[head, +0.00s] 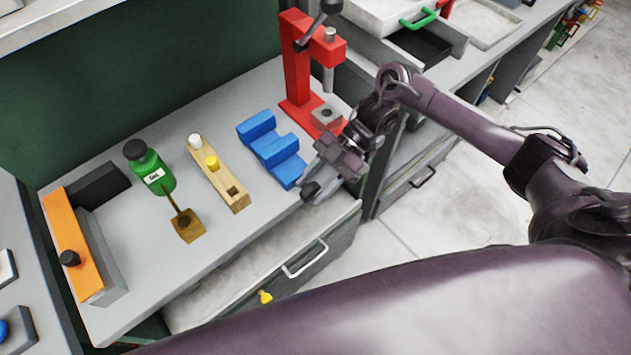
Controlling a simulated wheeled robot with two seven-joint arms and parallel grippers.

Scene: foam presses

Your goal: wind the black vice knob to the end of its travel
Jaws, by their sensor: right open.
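The blue vice (271,148) lies on the grey bench top, its stepped body running from back left to front right. A dark rounded knob (311,190) shows at its front end, close to the bench's front edge. My right gripper (321,181) comes in from the right and is open, with its fingers at the knob. The fingers partly cover the knob and the screw behind it, so I cannot tell whether they touch it. My left gripper is out of view.
The red press (297,70) stands just behind my right gripper. A wooden block (222,184), a green bottle (150,172) and an orange-topped block (76,262) stand left of the vice. An open drawer (215,292) juts out below the bench's front edge.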

